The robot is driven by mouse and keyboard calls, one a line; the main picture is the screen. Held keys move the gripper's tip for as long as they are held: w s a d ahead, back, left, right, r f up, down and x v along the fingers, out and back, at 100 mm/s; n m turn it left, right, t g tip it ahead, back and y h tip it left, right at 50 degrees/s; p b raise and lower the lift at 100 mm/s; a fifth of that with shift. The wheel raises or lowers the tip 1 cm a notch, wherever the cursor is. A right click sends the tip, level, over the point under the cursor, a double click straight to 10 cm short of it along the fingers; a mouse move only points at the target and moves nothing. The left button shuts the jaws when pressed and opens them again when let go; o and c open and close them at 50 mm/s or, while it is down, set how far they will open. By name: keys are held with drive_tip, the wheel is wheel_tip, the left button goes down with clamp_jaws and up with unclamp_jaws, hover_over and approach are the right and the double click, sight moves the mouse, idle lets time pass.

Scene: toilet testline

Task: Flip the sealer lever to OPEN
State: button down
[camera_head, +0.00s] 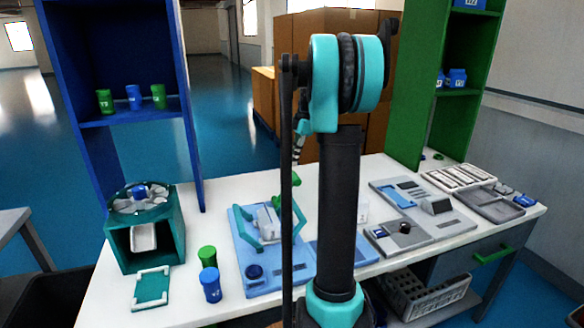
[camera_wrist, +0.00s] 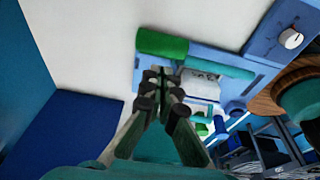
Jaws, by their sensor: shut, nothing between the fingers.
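The sealer appears to be the light-blue machine (camera_head: 243,240) in the middle of the white table, with teal bars and a grey-white block (camera_head: 266,220). A green handle-like part (camera_head: 287,182) stands at its back right, partly behind my arm. In the wrist view a green cylindrical handle (camera_wrist: 162,43) joins a teal bar (camera_wrist: 222,66) over the blue body. My gripper (camera_wrist: 160,82) is shut and empty, with its fingertips just below the green handle in the picture. I cannot tell whether they touch it. My arm hides my gripper in the head view.
A teal box machine (camera_head: 145,235) stands at the left. A green canister (camera_head: 207,256) and a blue canister (camera_head: 210,284) stand beside the sealer. Grey panels (camera_head: 410,228) and trays (camera_head: 490,203) lie to the right. Blue (camera_head: 135,60) and green (camera_head: 420,80) shelves flank the table.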

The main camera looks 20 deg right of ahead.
drive_tip(key=d+r, duration=0.3)
drive_tip(key=d, duration=0.2)
drive_tip(key=shift+r, duration=0.35)
drive_tip(key=shift+s, duration=0.15)
